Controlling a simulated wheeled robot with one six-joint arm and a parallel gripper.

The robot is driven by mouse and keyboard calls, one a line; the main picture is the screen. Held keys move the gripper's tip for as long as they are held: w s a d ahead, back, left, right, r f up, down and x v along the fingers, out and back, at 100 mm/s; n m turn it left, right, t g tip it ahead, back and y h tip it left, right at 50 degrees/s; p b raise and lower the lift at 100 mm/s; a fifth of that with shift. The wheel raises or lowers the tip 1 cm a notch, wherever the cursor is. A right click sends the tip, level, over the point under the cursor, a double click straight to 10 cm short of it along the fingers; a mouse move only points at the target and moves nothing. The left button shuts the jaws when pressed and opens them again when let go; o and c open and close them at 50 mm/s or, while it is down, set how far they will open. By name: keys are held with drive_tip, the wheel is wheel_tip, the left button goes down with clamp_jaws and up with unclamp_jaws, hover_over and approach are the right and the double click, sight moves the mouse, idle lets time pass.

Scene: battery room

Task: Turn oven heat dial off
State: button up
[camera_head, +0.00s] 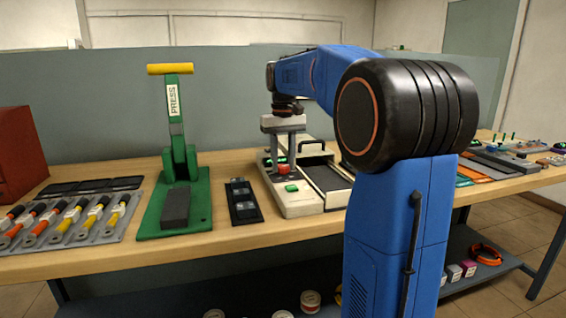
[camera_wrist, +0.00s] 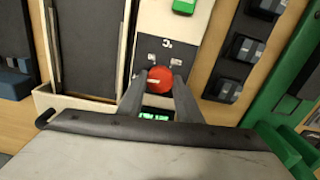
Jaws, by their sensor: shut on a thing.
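The oven (camera_head: 292,202) is a cream bench unit in the middle of the table, with a drawer-like part and a black handle on its right side. Its red dial (camera_wrist: 160,80) sits on the grey control panel, below a small printed mark in the wrist view. The dial also shows in the head view (camera_head: 284,169). My gripper (camera_wrist: 160,88) points down over the panel and is shut on the red dial, with one finger on each side. A green lit display (camera_wrist: 155,113) is partly hidden between the fingers.
A green press (camera_head: 176,200) with a yellow handle stands left of the oven. A black tray of dark modules (camera_head: 243,203) lies between them. A rack of orange and yellow tools (camera_head: 70,222) is at far left. A grey partition stands behind.

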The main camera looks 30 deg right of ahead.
sight(283, 166)
drive_tip(key=shift+n, duration=1.1)
drive_tip(key=o, duration=1)
drive_tip(key=shift+o, duration=0.2)
wheel_tip(283, 166, up, 17)
drive_tip(key=shift+r, duration=0.2)
